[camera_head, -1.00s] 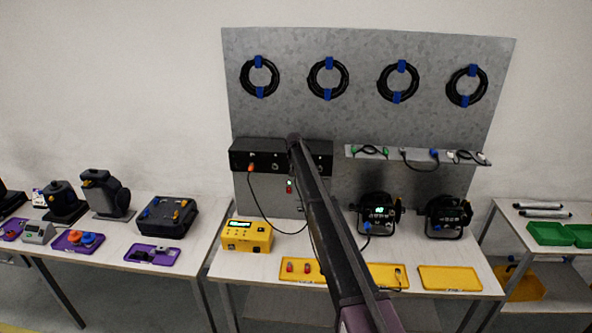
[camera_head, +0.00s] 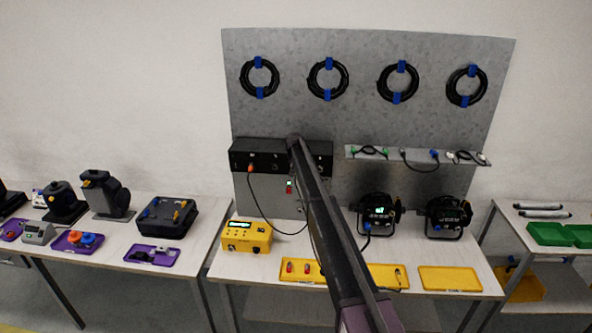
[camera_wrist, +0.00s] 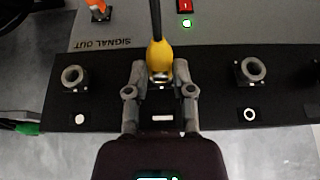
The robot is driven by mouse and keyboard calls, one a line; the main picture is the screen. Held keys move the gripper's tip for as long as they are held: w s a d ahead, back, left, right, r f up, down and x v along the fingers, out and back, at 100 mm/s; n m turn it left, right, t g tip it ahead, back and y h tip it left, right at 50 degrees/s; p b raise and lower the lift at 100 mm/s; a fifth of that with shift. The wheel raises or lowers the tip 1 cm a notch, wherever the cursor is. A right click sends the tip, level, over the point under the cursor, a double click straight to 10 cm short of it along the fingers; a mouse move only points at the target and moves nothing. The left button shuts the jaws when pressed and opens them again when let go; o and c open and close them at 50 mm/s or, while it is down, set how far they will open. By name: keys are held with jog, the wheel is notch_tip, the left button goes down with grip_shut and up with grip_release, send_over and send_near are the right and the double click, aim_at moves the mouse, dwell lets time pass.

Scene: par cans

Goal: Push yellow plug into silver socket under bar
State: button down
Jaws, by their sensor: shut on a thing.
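In the wrist view the yellow plug (camera_wrist: 160,56) sits between the two fingers of my gripper (camera_wrist: 160,80), which is shut on it. A dark cable runs from the plug toward the top of the picture. The plug's tip is at a silver socket (camera_wrist: 160,79) on the black bar (camera_wrist: 215,95), mostly hidden by the plug and fingers; I cannot tell how deep it is in. In the head view the black bar (camera_head: 243,155) shows on the metal panel, and my arm hides the plug and gripper.
Two silver sockets flank it, left (camera_wrist: 75,76) and right (camera_wrist: 251,70). An orange plug (camera_wrist: 99,9) and a red switch with a green light (camera_wrist: 186,22) are near the top. A yellow tester box (camera_head: 247,236) and yellow trays (camera_head: 449,278) lie on the table below.

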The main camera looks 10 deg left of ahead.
jog(key=shift+w, duration=0.35)
dwell(0.4)
jog(key=shift+c, duration=2)
grip_release()
jog(key=shift+s, duration=0.15)
jog(key=shift+s, duration=1.05)
jog(key=s, duration=0.6)
jog(key=s+d+f+b, duration=0.5)
jog(key=d+f+b, duration=0.3)
jog(key=s+d+f+b, duration=0.6)
jog(key=d+f+b, duration=0.2)
jog(key=shift+d+f, duration=0.2)
jog(key=shift+d, duration=0.2)
